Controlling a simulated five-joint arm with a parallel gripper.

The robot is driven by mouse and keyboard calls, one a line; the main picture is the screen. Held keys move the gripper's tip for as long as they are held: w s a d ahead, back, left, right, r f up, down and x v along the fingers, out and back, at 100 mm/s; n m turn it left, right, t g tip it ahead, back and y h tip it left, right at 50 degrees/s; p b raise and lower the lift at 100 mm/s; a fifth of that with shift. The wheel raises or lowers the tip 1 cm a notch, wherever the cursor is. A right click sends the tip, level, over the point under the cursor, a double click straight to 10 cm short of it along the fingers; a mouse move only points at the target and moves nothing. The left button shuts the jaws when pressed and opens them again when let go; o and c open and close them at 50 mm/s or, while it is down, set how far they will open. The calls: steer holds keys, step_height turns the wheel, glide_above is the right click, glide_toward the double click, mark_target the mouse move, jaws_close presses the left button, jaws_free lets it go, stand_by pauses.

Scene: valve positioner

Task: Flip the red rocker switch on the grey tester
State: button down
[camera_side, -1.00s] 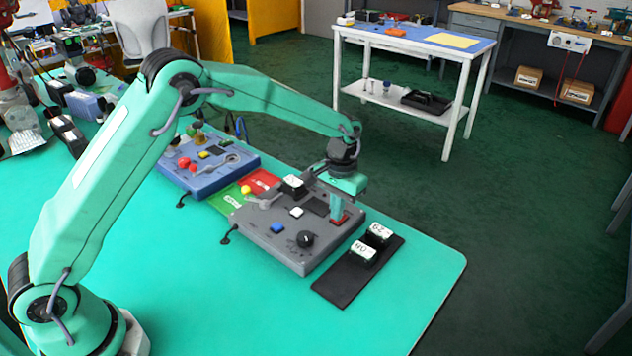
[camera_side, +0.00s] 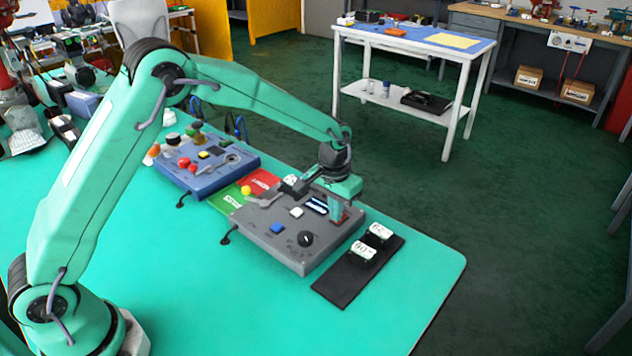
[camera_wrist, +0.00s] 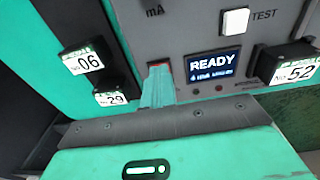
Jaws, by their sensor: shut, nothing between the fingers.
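The grey tester (camera_side: 262,236) lies on the green table, with a white button, a blue button and a black knob on top. My gripper (camera_side: 337,214) is shut and empty, pointing down over the tester's right rear part. In the wrist view, my shut fingers (camera_wrist: 158,82) stand at the red rocker switch (camera_wrist: 158,64). They hide most of the switch, so its tilt and any contact are unclear. The tester's display (camera_wrist: 214,65) is lit and reads READY.
A black strip (camera_side: 340,284) with two white-labelled blocks (camera_side: 363,252) lies right of the tester. A block labelled 52 (camera_wrist: 294,68) is at the tester's other side. A blue panel (camera_side: 190,180) with knobs stands behind left. The table front is clear.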

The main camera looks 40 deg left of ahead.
steer(key=shift+d+f, duration=0.15)
steer(key=shift+f, duration=0.4)
steer(key=shift+w+r, duration=0.2)
steer(key=shift+w, duration=0.5)
steer(key=shift+r, duration=0.2)
step_height(320, 180, up, 14)
steer(key=s, duration=0.1)
steer(key=shift+s+r, duration=0.2)
